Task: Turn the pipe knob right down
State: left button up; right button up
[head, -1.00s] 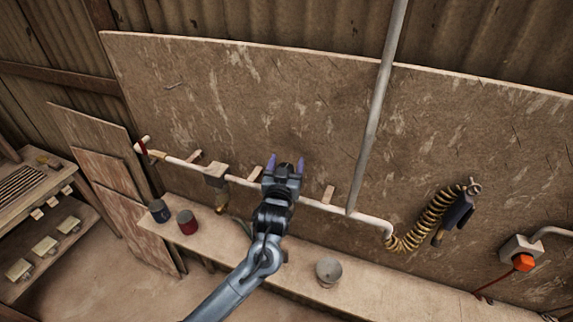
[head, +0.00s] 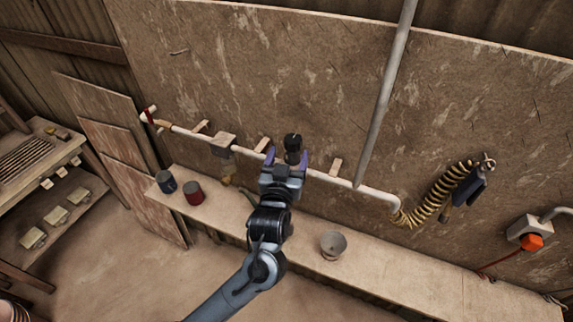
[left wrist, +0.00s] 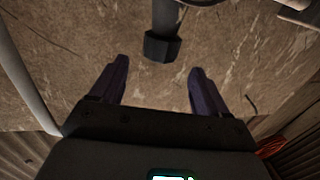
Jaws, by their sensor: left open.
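A dark faceted knob (head: 293,141) on a short stem stands by the white wall pipe (head: 336,179). It also shows in the left wrist view (left wrist: 162,48), at the top middle. My left gripper (head: 288,157) is open, with its two purple fingertips pointing toward the knob. In the left wrist view the knob lies between the lines of the open fingers (left wrist: 160,67), near their tips, and no contact shows. My gripper and wrist hide part of the pipe behind them. My right gripper is not in view.
A grey pole (head: 383,100) crosses the wall to the right. A coiled hose (head: 436,198) hangs further right.

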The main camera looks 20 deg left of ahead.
pick_arm(q)
jog(key=shift+s+d, duration=0.2)
jog(key=shift+s, duration=0.7)
jog(key=s+a+f+g+h+p, duration=0.1)
jog(key=s+a+f+g+p, duration=0.2)
jog(key=s+f, duration=0.35)
jog(key=s+a+f+g+p, duration=0.1)
jog(key=s+f+g+p, duration=0.1)
jog(key=s+f+p, duration=0.4)
jog(key=s+m+g+h+p, duration=0.1)
jog(key=s+m+g, duration=0.3)
jog(key=s, duration=1.6)
jog(key=d+g+h, duration=0.1)
jog(key=g, duration=0.3)
jog(key=shift+f+g+h+p, duration=0.25)
jog(key=shift+g+h+p, duration=0.05)
jog(key=shift+g+p, duration=0.1)
